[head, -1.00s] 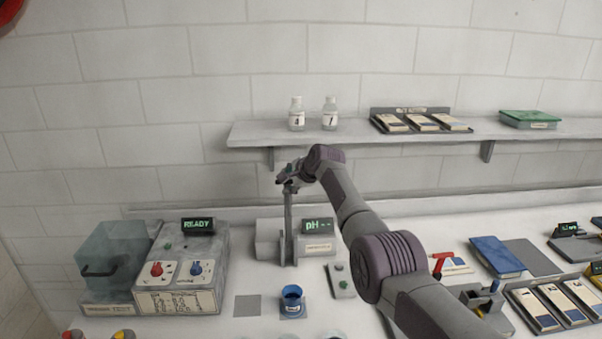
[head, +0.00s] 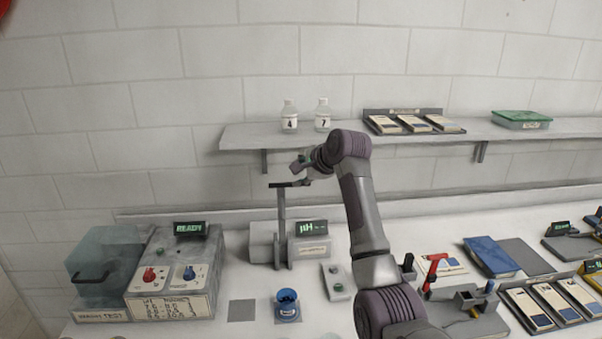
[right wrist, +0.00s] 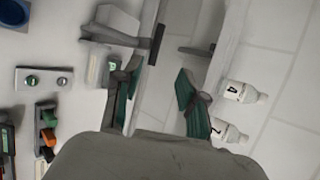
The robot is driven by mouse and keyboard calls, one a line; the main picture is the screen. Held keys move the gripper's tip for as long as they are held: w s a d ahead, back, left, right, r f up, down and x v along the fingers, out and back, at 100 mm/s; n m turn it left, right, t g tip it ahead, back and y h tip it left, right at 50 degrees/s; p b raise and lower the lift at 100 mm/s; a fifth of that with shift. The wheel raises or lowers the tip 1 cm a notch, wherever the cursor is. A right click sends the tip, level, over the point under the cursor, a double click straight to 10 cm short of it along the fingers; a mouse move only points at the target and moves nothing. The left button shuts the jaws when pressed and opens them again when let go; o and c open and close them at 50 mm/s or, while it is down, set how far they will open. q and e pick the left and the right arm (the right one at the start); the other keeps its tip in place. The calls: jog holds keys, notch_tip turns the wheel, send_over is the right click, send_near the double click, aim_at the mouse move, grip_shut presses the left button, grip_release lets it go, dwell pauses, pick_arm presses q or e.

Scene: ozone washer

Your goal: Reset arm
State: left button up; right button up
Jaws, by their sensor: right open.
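My right arm reaches up from the bottom of the head view. Its gripper (head: 300,165) is above the pH meter (head: 311,240), just below the shelf and right of the upright probe stand (head: 281,225). In the right wrist view the two green-padded fingers of the right gripper (right wrist: 158,90) are apart with nothing between them. The stand arm (right wrist: 157,42) lies beyond the fingers there; I cannot tell whether it touches one. My left gripper is not in view.
Bottles 4 (head: 289,117) and 7 (head: 322,115) stand on the wall shelf (head: 245,138). A blue cup (head: 287,304) and a button box (head: 338,282) sit on the bench. The READY machine (head: 175,270) is at left, a blue book (head: 490,256) at right.

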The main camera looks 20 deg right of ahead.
jog(key=shift+s+r, duration=0.15)
jog(key=shift+s, duration=0.15)
